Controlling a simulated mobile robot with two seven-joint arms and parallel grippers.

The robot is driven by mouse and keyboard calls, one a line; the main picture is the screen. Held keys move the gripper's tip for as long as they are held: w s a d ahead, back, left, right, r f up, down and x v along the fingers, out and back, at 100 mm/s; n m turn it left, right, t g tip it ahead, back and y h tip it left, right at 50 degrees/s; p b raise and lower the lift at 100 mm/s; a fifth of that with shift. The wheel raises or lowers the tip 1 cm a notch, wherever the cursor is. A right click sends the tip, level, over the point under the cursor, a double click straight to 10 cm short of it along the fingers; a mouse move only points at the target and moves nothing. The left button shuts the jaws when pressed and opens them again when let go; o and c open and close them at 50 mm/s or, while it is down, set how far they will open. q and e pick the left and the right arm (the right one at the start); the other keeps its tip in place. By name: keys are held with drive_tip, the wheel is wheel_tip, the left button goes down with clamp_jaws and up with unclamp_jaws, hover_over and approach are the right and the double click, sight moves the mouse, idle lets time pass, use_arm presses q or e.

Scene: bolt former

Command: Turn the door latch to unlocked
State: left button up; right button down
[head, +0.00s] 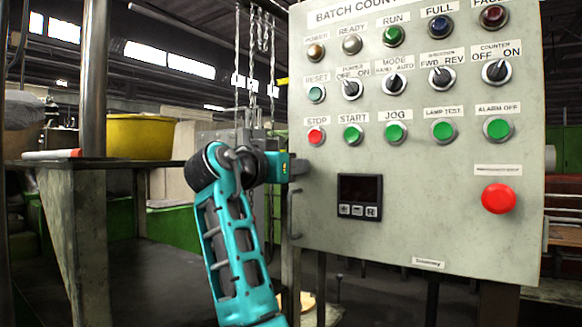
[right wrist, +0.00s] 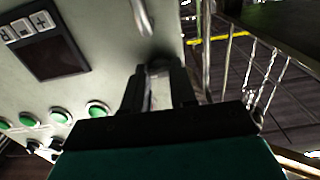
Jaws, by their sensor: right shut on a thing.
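The grey control panel door (head: 420,215) stands at the right of the head view. My right gripper (head: 297,167) is at its left edge, just above the bar handle (head: 295,213). In the right wrist view the two dark fingers (right wrist: 159,80) are shut on the door latch (right wrist: 160,64), a small dark piece at the panel's edge. The fingers hide most of the latch, so I cannot tell which way it is turned. The bar handle also shows just beyond the fingertips in the right wrist view (right wrist: 143,18). My left gripper is not in view.
The panel face carries several buttons, knobs and lamps, a small dark display (head: 359,196) and a red emergency button (head: 498,198). Chains (head: 253,45) hang behind my right arm. A metal table (head: 75,172) with a yellow tub (head: 140,137) stands at the left.

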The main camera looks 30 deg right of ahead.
drive_tip(key=c, duration=0.9)
unclamp_jaws()
drive_tip(key=b+v, duration=0.1)
drive_tip(key=v, duration=1.2)
